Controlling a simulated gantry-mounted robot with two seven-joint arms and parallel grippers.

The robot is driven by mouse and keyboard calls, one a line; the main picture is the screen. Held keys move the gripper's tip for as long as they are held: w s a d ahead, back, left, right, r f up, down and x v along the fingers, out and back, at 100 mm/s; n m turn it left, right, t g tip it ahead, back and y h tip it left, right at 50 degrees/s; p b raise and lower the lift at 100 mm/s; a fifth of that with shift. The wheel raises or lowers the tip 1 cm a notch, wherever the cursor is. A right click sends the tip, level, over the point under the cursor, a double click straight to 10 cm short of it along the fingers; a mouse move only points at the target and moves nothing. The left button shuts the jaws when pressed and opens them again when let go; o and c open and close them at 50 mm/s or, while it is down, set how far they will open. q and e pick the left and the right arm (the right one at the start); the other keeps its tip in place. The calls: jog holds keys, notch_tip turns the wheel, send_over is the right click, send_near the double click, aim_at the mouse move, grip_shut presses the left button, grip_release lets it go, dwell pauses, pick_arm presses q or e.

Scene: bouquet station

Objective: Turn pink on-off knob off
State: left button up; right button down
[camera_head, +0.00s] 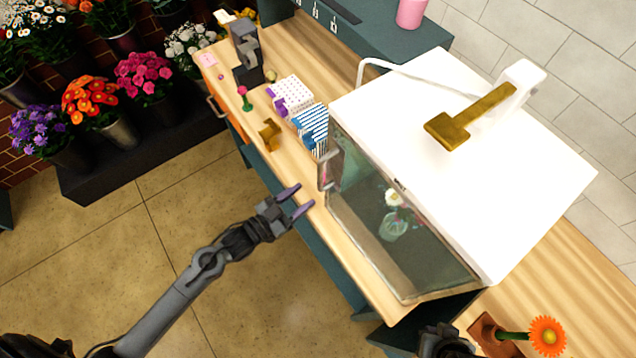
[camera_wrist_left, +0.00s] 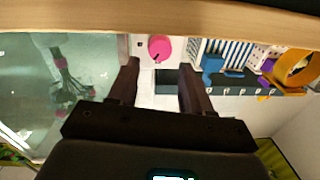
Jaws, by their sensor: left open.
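The pink knob (camera_wrist_left: 160,48) is a round disc on a white panel in the left wrist view, beside the glass front (camera_wrist_left: 60,90). In the head view the knob cannot be made out clearly. The white cabinet (camera_head: 450,130) has a glass door (camera_head: 395,225) facing my left arm. My left gripper (camera_head: 305,196) is open and empty in front of the counter edge, left of the door. In the left wrist view its fingers (camera_wrist_left: 158,66) are spread, with the knob framed beyond the tips and apart from them. A dark part of my right arm shows at the bottom edge; its fingers are unclear.
A blue-striped box (camera_head: 311,125), a white dotted box (camera_head: 290,93) and a tan tape dispenser (camera_head: 270,134) stand on the counter. An orange flower (camera_head: 548,337) is at lower right. The floor on the left is clear.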

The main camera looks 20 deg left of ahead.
pick_arm(q)
jog(key=x, duration=0.5)
jog(key=shift+w+d, duration=0.15)
jog(key=shift+w, duration=0.15)
jog(key=shift+w+d, duration=0.15)
jog(key=shift+w, duration=0.1)
